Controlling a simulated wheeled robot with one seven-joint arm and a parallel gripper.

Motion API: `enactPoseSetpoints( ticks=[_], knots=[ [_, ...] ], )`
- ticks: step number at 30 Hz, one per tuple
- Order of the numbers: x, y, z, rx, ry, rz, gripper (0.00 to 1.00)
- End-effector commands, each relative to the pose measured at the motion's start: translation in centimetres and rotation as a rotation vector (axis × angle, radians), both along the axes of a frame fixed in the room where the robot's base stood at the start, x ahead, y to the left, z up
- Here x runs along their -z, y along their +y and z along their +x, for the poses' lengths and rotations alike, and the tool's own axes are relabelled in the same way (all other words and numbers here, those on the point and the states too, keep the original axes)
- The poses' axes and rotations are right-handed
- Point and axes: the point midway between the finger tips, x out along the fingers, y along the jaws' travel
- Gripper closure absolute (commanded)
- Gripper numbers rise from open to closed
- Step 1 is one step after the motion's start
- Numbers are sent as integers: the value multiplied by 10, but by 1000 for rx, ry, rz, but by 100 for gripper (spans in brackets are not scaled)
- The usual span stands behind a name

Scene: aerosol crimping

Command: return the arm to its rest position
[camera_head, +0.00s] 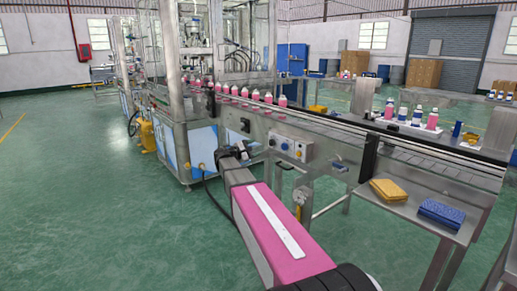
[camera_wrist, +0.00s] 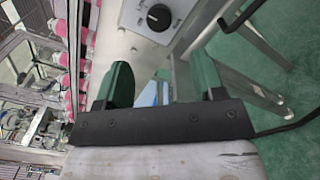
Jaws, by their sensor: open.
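My gripper (camera_wrist: 163,85) shows in the wrist view with its two green fingers apart and nothing between them. In the head view my arm reaches forward from the bottom edge, and the small dark gripper (camera_head: 238,152) is at its far end. It is beside the steel side of the conveyor line, left of the control box (camera_head: 290,147). The finger details are too small to tell there. In the wrist view a black knob (camera_wrist: 158,17) on a steel panel lies beyond the fingers.
Pink bottles (camera_head: 245,93) stand in a row on the conveyor (camera_head: 330,128); pink bottles (camera_wrist: 75,60) also show at left in the wrist view. A side shelf at right holds a yellow (camera_head: 388,190) and a blue sponge-like block (camera_head: 441,212). Green floor (camera_head: 70,190) at left is clear.

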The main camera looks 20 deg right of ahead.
Motion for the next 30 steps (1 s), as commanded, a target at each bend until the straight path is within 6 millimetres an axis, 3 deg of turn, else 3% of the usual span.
enactPoseSetpoints(
  ticks=[10, 14, 17, 20, 26, 30],
  knots=[
    [0, 2, -1, 1, 0, 1, 37],
    [10, 1, -9, 4, -5, 40, 37],
    [33, 0, -26, 16, -18, 133, 37],
    [68, 0, -51, 43, -40, 279, 37],
    [147, 15, -117, 147, -99, 641, 37],
    [198, 37, -168, 265, -145, 908, 37]
  ],
)
